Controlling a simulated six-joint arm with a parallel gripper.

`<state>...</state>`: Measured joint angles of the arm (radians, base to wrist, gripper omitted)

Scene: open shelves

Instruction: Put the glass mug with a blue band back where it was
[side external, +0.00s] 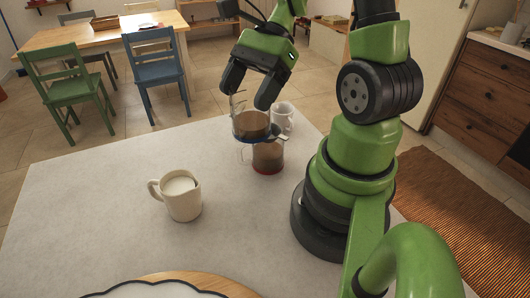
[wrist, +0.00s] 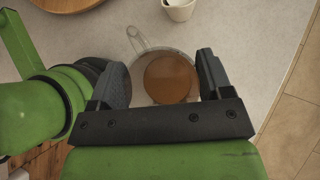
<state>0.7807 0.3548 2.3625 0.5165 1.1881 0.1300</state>
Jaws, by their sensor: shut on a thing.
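The glass mug with a blue band (side external: 250,126) holds brown liquid. My gripper (side external: 252,95) is shut on it from above, with one finger on each side. In the wrist view the mug (wrist: 170,78) sits between the fingertips of my gripper (wrist: 163,82), and its clear handle points to the upper left. In the side view its lower part overlaps a second glass mug with a red band (side external: 267,158), also holding brown liquid. The gap between the two mugs is hard to tell. The red-banded mug cannot be made out in the wrist view.
A cream mug of white liquid (side external: 184,205) stands at the front left. A round wooden-rimmed board (side external: 225,283) lies at the near edge. The left part of the pale table (side external: 85,205) is clear.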

